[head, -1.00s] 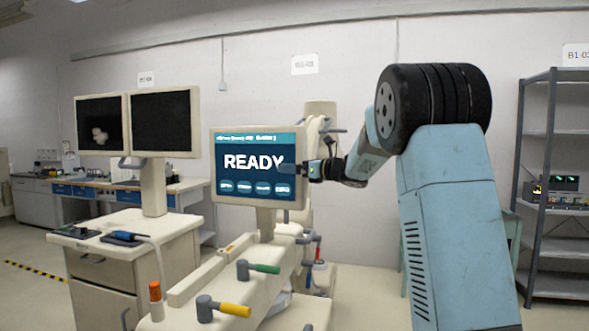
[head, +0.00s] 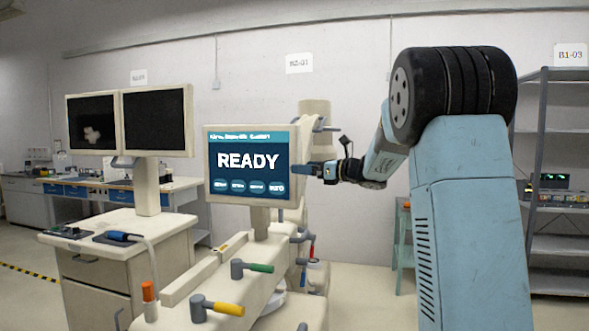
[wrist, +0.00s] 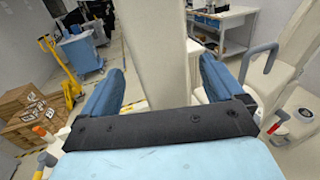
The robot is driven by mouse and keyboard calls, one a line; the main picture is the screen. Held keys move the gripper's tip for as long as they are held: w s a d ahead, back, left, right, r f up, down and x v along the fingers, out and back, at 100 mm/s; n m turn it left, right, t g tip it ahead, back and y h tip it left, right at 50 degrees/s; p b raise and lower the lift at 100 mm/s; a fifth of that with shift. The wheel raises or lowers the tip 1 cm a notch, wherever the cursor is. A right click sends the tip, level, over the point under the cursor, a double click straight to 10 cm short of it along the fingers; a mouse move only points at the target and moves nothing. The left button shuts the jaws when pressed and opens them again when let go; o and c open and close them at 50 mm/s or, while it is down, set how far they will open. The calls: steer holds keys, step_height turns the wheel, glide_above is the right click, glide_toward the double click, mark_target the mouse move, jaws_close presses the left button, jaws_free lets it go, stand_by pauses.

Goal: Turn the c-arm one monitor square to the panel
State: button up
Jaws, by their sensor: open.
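The monitor with a blue READY screen (head: 245,160) stands on a short post on the cream c-arm unit (head: 205,285). Its screen faces the head camera at a slight angle. My gripper (head: 302,168) is at the monitor's right edge, with a finger slightly overlapping that edge in the head view. In the wrist view my gripper (wrist: 160,80) is open, its two blue fingers on either side of a cream upright slab, apparently the monitor (wrist: 160,50) seen edge-on. Gaps show on both sides, and contact is not clear.
A cart with twin dark monitors (head: 158,122) stands at the left. Levers with green (head: 262,268) and yellow (head: 229,309) grips stick out below the screen. A grey shelf rack (head: 545,180) is at the right. A yellow pallet jack (wrist: 62,68) shows in the wrist view.

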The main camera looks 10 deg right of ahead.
steer(key=v, duration=0.6)
steer(key=shift+s+d, duration=0.25)
steer(key=shift+d, duration=0.05)
steer(key=s+d+r+m+t+h, duration=0.1)
steer(key=s+r+m+t+h, duration=0.15)
steer(key=m+h, duration=0.4)
steer(key=s+d+r+m+t+h, duration=0.2)
steer(key=r+m+t+h, duration=0.1)
steer(key=m, duration=0.7)
steer(key=s+d+f+m+g+h, duration=0.15)
steer(key=s+f+m+h, duration=0.3)
steer(key=s+m, duration=0.65)
steer(key=s+a+f+m+g, duration=0.3)
steer(key=s+f+m, duration=0.2)
steer(key=s, duration=0.3)
steer(key=s+a+f+m+g, duration=0.3)
steer(key=s+f+m+g, duration=0.1)
steer(key=s+f+m, duration=0.2)
steer(key=s+a+f+m+g, duration=0.3)
steer(key=s+f+m, duration=0.2)
steer(key=s, duration=0.6)
steer(key=shift+f+m+g+y, duration=0.3)
steer(key=shift+m+y, duration=0.1)
steer(key=shift+m, duration=0.55)
